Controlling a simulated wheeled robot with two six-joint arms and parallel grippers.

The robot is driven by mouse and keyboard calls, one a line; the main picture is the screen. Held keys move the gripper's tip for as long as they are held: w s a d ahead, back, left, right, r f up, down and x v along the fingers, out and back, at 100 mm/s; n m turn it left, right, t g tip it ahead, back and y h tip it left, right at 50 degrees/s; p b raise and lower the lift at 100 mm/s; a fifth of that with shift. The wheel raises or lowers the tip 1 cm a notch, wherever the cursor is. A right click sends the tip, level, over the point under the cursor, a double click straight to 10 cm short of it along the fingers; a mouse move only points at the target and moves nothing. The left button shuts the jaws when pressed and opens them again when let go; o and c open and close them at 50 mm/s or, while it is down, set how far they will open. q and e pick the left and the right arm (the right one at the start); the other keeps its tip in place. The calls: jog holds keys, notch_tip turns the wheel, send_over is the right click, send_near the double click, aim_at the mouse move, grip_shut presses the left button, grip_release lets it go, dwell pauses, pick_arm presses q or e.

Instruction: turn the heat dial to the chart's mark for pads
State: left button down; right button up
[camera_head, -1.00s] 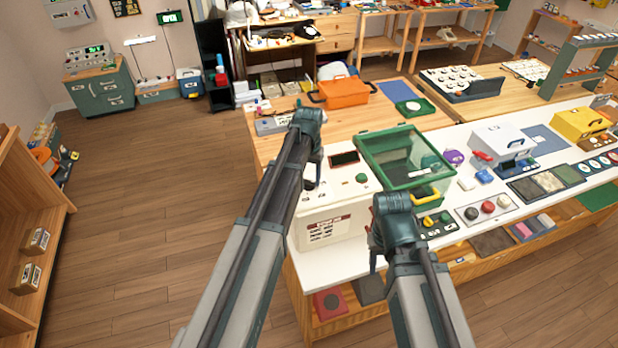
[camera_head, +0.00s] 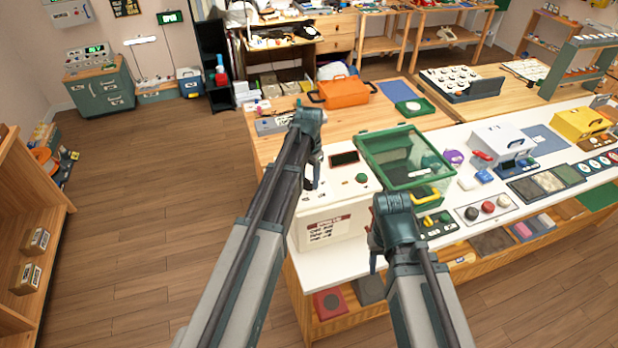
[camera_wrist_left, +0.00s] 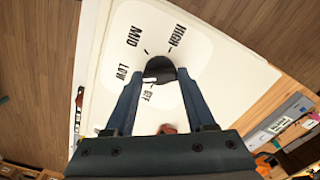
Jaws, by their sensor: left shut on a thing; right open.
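The heat dial (camera_wrist_left: 160,68) is a black round knob with a white pointer on a white panel marked OFF, LOW, MID and HIGH. Its pointer points left, toward LOW. My left gripper (camera_wrist_left: 160,78) is shut on the dial, a finger on each side. In the head view my left gripper (camera_head: 312,178) is over the white box (camera_head: 345,190), and the dial is hidden there. A chart (camera_head: 323,230) with a dark red heading is on the box's front; its text is too small to read. My right gripper (camera_head: 375,262) is open and empty by the counter's front edge.
A green-rimmed clear case (camera_head: 405,160) stands right of the white box. A dark display (camera_head: 343,158) and a green button (camera_head: 362,178) sit on the box's top. An orange toolbox (camera_head: 343,92) is behind. The floor at left is clear.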

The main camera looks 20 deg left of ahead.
aim_at(309, 181)
pick_arm(q)
jog(key=shift+c, duration=1.2)
grip_release()
notch_tip(309, 181, up, 14)
jog(key=p, duration=1.3)
jog(key=shift+p, duration=0.4)
jog(key=shift+f, duration=0.15)
jog(key=s+d+f+b, duration=0.6)
jog(key=s+f+b, duration=0.5)
jog(key=s, duration=0.1)
jog(key=s+d+f+n+y+b, duration=0.1)
jog(key=s+d+f+b, duration=0.6)
jog(key=s+f+b, duration=0.5)
jog(key=shift+s+d, duration=0.15)
jog(key=shift+d, duration=0.15)
